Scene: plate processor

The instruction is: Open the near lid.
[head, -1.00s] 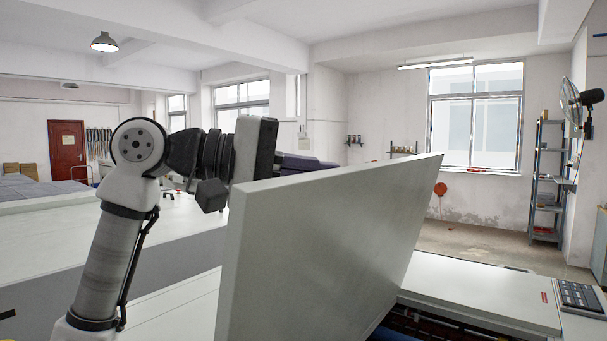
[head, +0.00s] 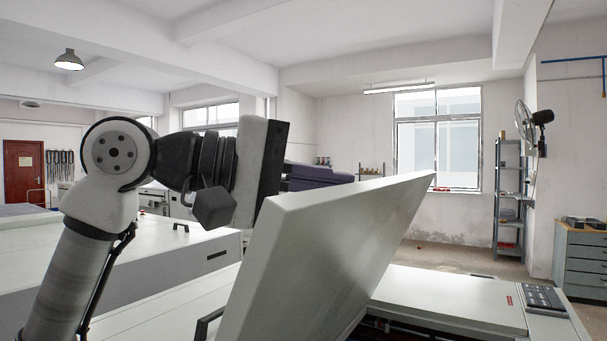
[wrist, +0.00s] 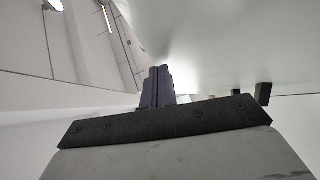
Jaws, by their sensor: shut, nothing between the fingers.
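The near lid (head: 320,250) is a big pale grey panel in the head view, raised and tilted, with its upper right corner highest. A dark handle (head: 207,322) shows at its lower left edge. The open machine body lies under its right side. A smooth pale surface, probably the lid (wrist: 235,40), fills the upper right there; contact cannot be told.
A flat white cover (head: 455,300) with a keypad (head: 543,297) lies right of the lid. Another long white machine (head: 130,260) stands at the left. A shelf rack (head: 509,195) and a drawer cabinet (head: 580,260) stand at the far right, with open floor before them.

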